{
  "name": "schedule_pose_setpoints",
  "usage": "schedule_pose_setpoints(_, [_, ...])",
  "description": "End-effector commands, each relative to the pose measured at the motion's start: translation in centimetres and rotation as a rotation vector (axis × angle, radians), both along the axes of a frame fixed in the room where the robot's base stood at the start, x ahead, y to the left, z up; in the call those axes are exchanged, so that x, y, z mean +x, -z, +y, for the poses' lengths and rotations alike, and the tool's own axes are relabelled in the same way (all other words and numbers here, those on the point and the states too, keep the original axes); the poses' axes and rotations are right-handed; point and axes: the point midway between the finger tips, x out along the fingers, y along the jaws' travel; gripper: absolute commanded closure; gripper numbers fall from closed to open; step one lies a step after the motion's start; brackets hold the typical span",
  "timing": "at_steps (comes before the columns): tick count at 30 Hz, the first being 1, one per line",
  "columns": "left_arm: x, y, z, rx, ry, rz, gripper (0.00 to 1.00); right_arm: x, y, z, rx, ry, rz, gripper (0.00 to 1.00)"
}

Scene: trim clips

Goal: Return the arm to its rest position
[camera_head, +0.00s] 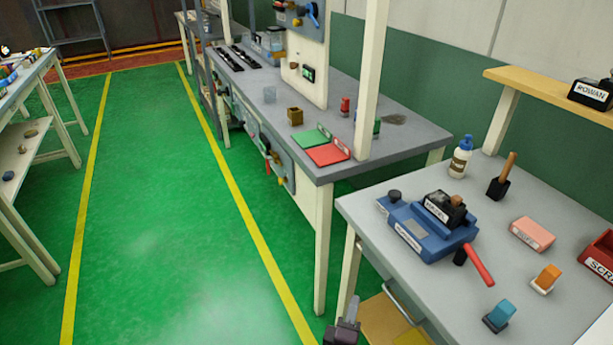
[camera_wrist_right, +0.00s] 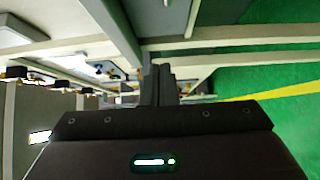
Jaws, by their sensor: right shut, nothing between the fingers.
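My right gripper (camera_head: 347,318) shows at the bottom of the head view, low beside the front left leg of the near grey table. In the right wrist view its fingers (camera_wrist_right: 160,80) are together, with nothing between them. My left gripper is in neither view. A blue fixture (camera_head: 425,232) with a black labelled block (camera_head: 445,207) on top and a red handle (camera_head: 479,264) sits on the near table (camera_head: 385,215). The right gripper is apart from it, lower and to the left.
The near table also carries a glue bottle (camera_head: 460,158), a brush (camera_head: 501,178), a pink block (camera_head: 532,234) and a red bin (camera_head: 598,257). A longer workbench (camera_head: 345,100) stands behind. The green floor (camera_head: 170,210) to the left is clear.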

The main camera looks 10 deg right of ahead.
Motion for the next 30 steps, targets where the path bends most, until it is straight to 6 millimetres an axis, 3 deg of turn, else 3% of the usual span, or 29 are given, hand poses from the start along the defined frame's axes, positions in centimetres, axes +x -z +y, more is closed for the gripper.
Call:
schedule_pose_setpoints(2, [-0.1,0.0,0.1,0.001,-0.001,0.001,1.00,0.0,0.4,0.0,0.007,-0.005,0.006,1.00])
schedule_pose_setpoints(5, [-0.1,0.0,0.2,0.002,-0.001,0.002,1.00,-0.2,2.8,0.0,0.057,-0.034,0.040,1.00])
schedule_pose_setpoints(8, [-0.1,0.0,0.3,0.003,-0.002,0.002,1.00,-1.0,8.1,-0.1,0.175,-0.082,0.120,1.00])
schedule_pose_setpoints(11, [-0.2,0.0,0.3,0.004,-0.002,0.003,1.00,-3.2,15.2,-0.6,0.348,-0.107,0.243,1.00])
schedule_pose_setpoints(15, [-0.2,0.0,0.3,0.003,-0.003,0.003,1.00,-8.5,24.6,-1.9,0.605,-0.062,0.434,1.00])
schedule_pose_setpoints(17, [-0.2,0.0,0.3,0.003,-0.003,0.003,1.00,-11.4,28.1,-2.7,0.710,-0.014,0.513,1.00])
schedule_pose_setpoints(21, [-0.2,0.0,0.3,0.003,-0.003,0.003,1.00,-19.4,35.0,-4.7,0.941,0.158,0.691,1.00])
schedule_pose_setpoints(24, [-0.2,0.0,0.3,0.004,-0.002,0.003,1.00,-25.5,38.3,-5.9,1.080,0.314,0.795,1.00])
schedule_pose_setpoints(27, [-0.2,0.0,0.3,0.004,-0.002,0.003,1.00,-30.6,40.3,-6.9,1.180,0.462,0.869,1.00])
schedule_pose_setpoints(30, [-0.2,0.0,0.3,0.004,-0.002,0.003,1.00,-34.2,41.3,-7.4,1.244,0.575,0.914,1.00])
